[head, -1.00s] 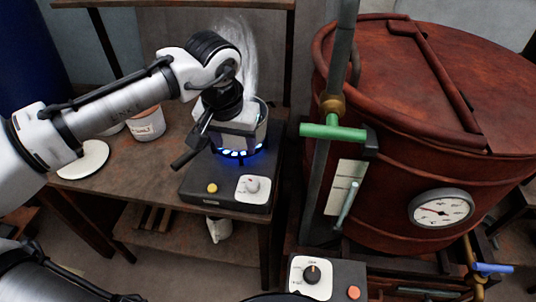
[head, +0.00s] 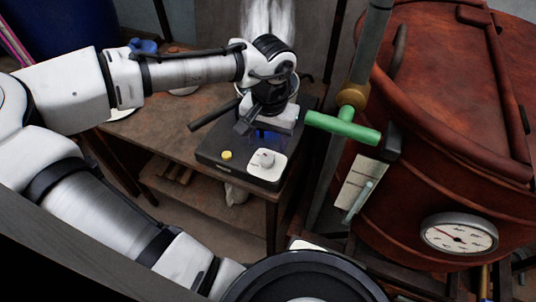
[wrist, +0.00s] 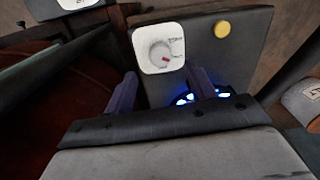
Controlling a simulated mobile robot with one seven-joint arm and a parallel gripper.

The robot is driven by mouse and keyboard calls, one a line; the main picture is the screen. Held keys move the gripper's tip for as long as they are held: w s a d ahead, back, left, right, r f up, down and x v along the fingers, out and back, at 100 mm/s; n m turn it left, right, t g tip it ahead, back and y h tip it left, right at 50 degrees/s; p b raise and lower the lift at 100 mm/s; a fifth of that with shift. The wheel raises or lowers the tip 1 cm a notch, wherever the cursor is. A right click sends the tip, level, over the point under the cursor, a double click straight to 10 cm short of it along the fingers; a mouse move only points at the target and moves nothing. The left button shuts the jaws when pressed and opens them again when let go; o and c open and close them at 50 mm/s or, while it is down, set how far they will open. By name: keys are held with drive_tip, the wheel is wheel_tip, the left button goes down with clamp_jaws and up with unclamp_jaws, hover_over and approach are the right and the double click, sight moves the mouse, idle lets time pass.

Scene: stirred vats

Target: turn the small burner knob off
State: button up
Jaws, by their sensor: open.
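The small burner (head: 220,152) is a dark box on the wooden table, with a white plate bearing a round grey-white knob (head: 264,158) on its front right. In the wrist view the knob (wrist: 160,54) shows a red mark on its face. Blue flames (wrist: 190,98) are lit on the burner. My gripper (wrist: 160,88) is open and empty, its two dark fingers apart. It is over the burner, behind the knob in the head view, and the knob lies beyond the fingertips in the wrist view. The fingertips are unclear in the head view.
A green-handled valve (head: 343,128) on a vertical pipe stands right of the burner. The large red-brown vat (head: 440,150) with a dial gauge (head: 459,234) fills the right. A pot's dark handle (head: 212,114) sticks out left of my gripper. The table's front edge is clear.

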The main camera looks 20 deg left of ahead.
sight(267, 158)
wheel_tip(267, 158, down, 7)
drive_tip(key=shift+a, duration=0.1)
idle(0.3)
drive_tip(key=c, duration=1)
drive_tip(key=shift+o, duration=0.2)
